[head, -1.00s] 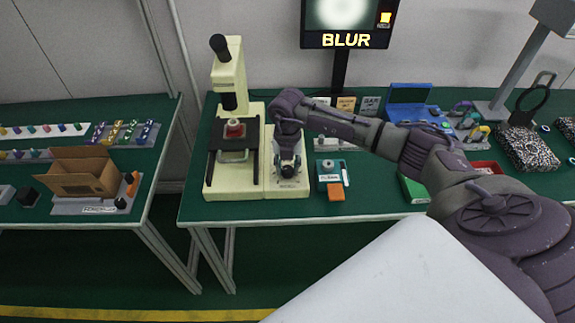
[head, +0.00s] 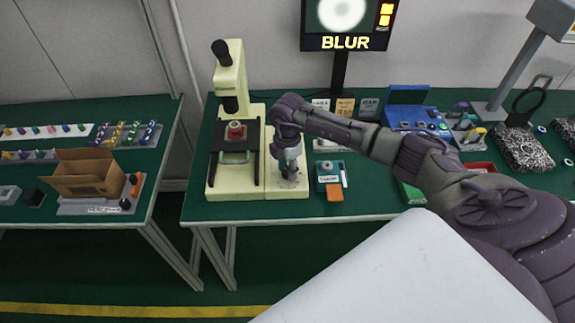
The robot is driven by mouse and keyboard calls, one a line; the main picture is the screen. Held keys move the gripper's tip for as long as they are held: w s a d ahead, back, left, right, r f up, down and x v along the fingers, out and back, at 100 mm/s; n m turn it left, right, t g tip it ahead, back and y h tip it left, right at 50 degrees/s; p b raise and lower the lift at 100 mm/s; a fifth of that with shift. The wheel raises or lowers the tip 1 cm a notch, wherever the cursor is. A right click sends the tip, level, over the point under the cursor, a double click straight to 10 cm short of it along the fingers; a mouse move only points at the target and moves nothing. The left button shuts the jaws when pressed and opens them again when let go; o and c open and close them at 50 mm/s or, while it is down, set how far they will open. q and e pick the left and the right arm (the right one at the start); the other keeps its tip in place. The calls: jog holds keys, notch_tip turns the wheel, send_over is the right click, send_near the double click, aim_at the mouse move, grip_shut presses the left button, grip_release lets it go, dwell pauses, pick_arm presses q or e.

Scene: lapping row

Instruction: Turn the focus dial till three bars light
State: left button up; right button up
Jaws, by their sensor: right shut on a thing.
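The cream microscope (head: 233,80) stands at the left of the green table, with a red-and-white piece (head: 236,131) on its dark stage. My right gripper (head: 290,172) points down over the right part of the microscope's base and is shut on the focus dial, which it mostly hides. The screen (head: 346,22) behind the table shows a pale round image with a softly defined edge, two lit yellow bars at its right and the word BLUR below. My left gripper is not in view.
Close to the right of the microscope base are a teal box (head: 328,172) and an orange block (head: 335,193). An open carton (head: 85,180) is on the left table.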

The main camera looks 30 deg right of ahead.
jog(key=shift+w+d+r+m+p, duration=0.1)
jog(key=shift+m+p, duration=0.1)
jog(key=shift+m, duration=0.4)
jog(key=shift+r+m+p, duration=0.1)
jog(key=shift+m+p, duration=0.05)
jog(key=shift+m, duration=0.45)
jog(key=o, duration=1.1)
jog(key=shift+f, duration=0.15)
jog(key=shift+o, duration=0.2)
notch_tip(320, 180, up, 12)
